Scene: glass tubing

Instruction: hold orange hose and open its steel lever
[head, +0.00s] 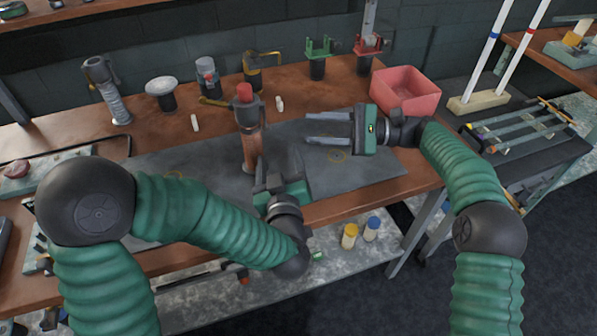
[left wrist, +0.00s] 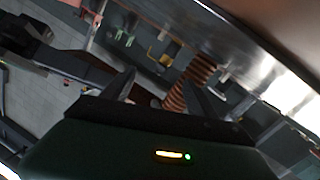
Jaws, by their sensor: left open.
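In the left wrist view, the ribbed orange hose (left wrist: 192,84) shows beyond the gap between the fingers (left wrist: 160,92), nearer the right finger. Contact cannot be told. My right gripper (head: 327,129) is open and empty, right of the hose, its fingers pointing left.
Several fittings stand along the back, including a white-topped one (head: 161,88) and a brass-coloured one (head: 253,72). A red bin (head: 405,92) is at the back right. Small pale pegs (head: 195,122) stand near the hose.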

